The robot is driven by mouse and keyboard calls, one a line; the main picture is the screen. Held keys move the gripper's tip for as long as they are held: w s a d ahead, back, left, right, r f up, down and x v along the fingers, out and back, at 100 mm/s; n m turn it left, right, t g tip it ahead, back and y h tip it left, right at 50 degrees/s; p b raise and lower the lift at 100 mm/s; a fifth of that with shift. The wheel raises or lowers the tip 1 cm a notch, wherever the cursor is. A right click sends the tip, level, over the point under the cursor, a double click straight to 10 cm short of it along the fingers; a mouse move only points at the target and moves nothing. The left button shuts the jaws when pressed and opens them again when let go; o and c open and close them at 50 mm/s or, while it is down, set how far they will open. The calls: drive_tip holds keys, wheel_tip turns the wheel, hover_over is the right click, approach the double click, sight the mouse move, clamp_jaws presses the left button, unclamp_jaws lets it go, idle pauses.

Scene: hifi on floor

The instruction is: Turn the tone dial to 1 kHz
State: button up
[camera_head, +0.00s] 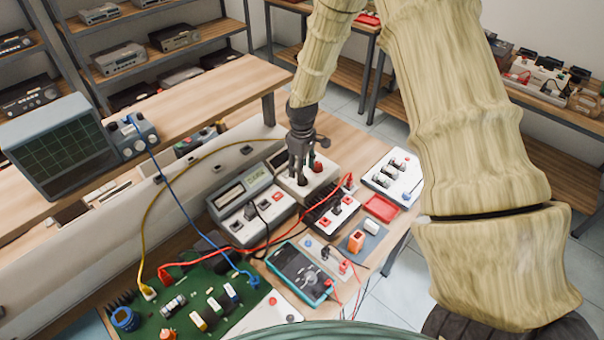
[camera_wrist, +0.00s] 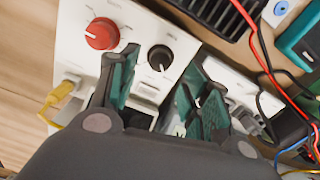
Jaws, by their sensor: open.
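A white control box (camera_wrist: 125,20) carries a red knob (camera_wrist: 102,33) and a black knob (camera_wrist: 160,58); which is the tone dial is not legible. In the head view this box (camera_head: 317,183) stands at the back middle of the bench, with the red knob (camera_head: 318,167) right of my fingers. My gripper (camera_head: 299,176) points down over the box. In the wrist view my gripper (camera_wrist: 162,65) is open, and the black knob shows between its two green-padded fingertips. Whether the pads touch the knob cannot be told. The knob's pointer and scale are too small to read.
A grey bench meter (camera_head: 245,205) stands left of the box and a black-finned unit (camera_head: 332,212) in front. Red, black, blue and yellow cables cross the bench. A green circuit board (camera_head: 195,310), handheld meter (camera_head: 299,272), red tray (camera_head: 381,208) and oscilloscope (camera_head: 62,148) surround the area.

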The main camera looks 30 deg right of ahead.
drive_tip(key=shift+f+p, duration=0.6)
drive_tip(key=shift+f, duration=1.5)
drive_tip(key=c, duration=1.1)
